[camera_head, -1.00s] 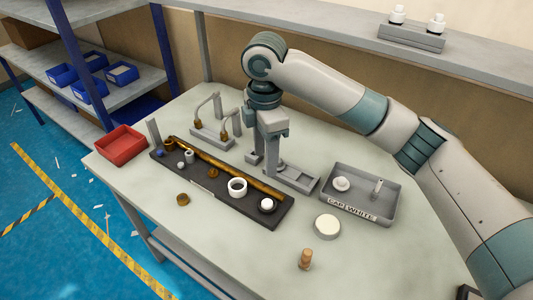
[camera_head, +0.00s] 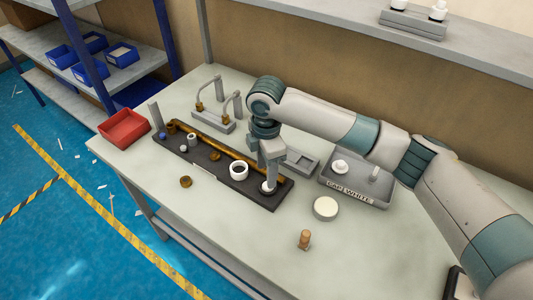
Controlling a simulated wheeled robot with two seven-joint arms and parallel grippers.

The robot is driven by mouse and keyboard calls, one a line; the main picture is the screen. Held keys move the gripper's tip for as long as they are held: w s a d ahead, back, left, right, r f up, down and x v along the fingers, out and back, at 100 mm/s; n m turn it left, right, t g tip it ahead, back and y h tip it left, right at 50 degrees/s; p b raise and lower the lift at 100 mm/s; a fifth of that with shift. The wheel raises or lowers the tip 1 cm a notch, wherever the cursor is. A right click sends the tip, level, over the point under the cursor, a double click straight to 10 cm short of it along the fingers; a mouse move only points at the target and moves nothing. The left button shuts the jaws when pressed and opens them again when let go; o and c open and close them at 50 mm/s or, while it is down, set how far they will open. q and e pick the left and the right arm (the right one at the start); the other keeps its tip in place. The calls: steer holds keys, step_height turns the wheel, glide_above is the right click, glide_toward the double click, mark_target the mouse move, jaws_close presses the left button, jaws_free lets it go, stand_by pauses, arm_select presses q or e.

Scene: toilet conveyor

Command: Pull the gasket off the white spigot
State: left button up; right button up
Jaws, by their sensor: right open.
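A dark board (camera_head: 225,182) lies on the table with a brass pipe along its back edge. At its right end is a small round white piece (camera_head: 268,188), likely the white spigot, mostly covered by my right gripper (camera_head: 266,182). That gripper is open, pointing down with its fingers right at this piece; I cannot tell whether they touch it. The gasket is too small and hidden to make out. My left gripper is not in view.
A grey tray (camera_head: 351,200) labelled "CAP WHITE" holds white parts at the right. A round cream disc (camera_head: 325,208) and a wooden peg (camera_head: 304,239) stand in front of it. A red bin (camera_head: 124,128) is at the left. The front of the table is mostly clear.

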steer(key=shift+f+p, duration=0.65)
steer(key=shift+f, duration=2.4)
steer(key=c, duration=0.8)
steer(key=shift+r+p, duration=0.85)
steer(key=shift+p, duration=0.15)
steer(key=shift+r+p, duration=1.7)
steer(key=shift+p, duration=0.15)
